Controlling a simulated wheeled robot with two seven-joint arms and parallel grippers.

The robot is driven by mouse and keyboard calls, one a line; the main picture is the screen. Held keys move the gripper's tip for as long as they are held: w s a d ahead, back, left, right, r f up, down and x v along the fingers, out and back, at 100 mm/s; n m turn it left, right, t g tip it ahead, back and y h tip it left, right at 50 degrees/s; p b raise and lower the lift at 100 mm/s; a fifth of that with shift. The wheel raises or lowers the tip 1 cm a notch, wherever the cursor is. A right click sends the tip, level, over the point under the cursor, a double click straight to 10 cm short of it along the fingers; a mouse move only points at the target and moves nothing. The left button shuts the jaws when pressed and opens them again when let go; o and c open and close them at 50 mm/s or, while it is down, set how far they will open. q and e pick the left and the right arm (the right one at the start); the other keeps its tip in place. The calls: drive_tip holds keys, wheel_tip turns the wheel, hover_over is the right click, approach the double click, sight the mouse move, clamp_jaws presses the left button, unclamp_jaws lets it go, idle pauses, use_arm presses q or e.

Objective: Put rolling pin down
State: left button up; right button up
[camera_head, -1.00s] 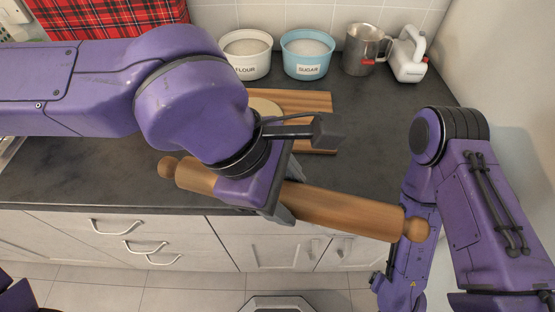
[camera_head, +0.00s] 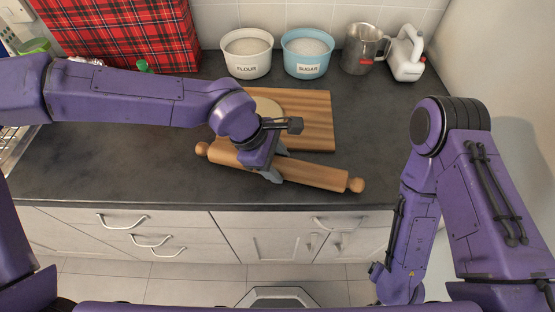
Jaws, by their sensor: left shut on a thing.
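The wooden rolling pin (camera_head: 315,173) lies slanted at the front part of the dark counter (camera_head: 110,180), its right end nearer the front edge. My left gripper (camera_head: 272,172) is shut on the pin's body near its middle, from above. I cannot tell whether the pin touches the counter. Behind it is a wooden board (camera_head: 318,120) with a pale round piece of dough (camera_head: 268,112), partly hidden by my left arm. My right arm hangs at the right, and its gripper is not in view.
A flour bowl (camera_head: 248,65), a blue sugar bowl (camera_head: 307,68), a metal jug (camera_head: 361,50) and a white appliance (camera_head: 407,58) stand along the back wall. The counter right of the board is clear.

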use_arm(q)
drive_tip(key=o, duration=1.1)
drive_tip(key=shift+f, duration=0.1)
drive_tip(key=shift+c, duration=0.2)
drive_tip(key=v, duration=1.2)
drive_tip(key=shift+s+d, duration=0.1)
